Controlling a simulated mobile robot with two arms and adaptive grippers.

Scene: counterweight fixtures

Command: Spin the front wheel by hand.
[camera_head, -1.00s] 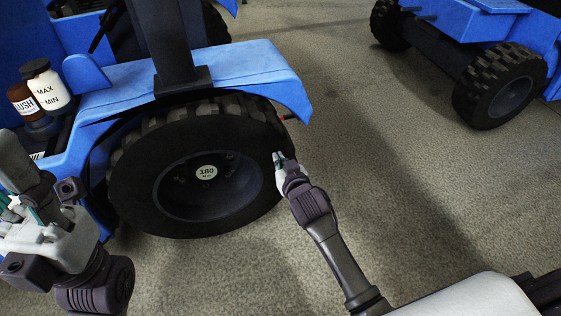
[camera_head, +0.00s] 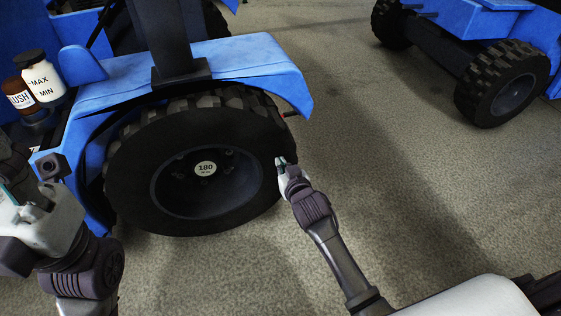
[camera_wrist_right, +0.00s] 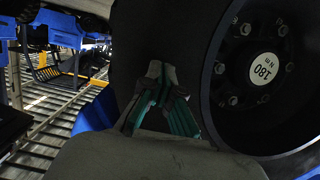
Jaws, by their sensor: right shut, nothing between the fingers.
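The front wheel (camera_head: 180,205) has a thick black tyre with a chunky tread and a dark recessed rim. A round white plate marked 180 (camera_head: 205,168) is at its hub. My right gripper (camera_head: 281,161) is shut and empty at the right side of the tyre. In the right wrist view, the fingertips (camera_wrist_right: 162,70) point at the dark tyre sidewall (camera_wrist_right: 178,25), left of the rim. I cannot tell whether they touch it. My left gripper (camera_head: 14,195) is at the left edge, partly cut off, and its fingers do not show clearly.
A blue fender (camera_head: 230,62) arches over the wheel, with a dark post (camera_head: 168,40) above. Two bottles (camera_head: 43,82) stand at the left on the blue vehicle. Another blue vehicle with lugged wheels (camera_head: 502,84) stands at the back right. The floor (camera_head: 400,180) between is clear.

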